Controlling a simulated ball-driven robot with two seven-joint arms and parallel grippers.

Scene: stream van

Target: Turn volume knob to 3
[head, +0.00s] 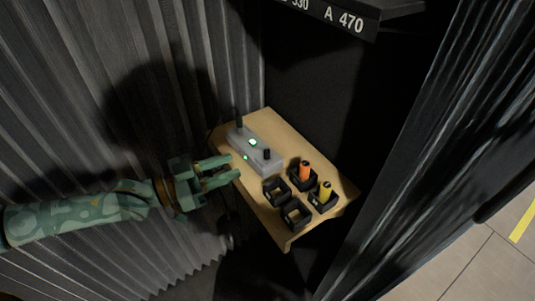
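A grey control box (243,147) sits on a small wooden shelf and has two lit green spots on it. A short black knob (267,154) stands on its near right end. A taller black stick-like part (239,119) stands at its far left end. I cannot read any numbers or tell the knob's setting. My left gripper (236,168) comes in from the left, its two fingers apart with a gap between them. Its fingertips are just left of the box, and nothing shows between them. My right gripper is not in view.
The wooden shelf (247,203) also holds several small black square holders, one with an orange item (305,170) and one with a yellow item (325,190). A corrugated wall (65,110) stands at left and a dark ribbed panel (420,150) at right.

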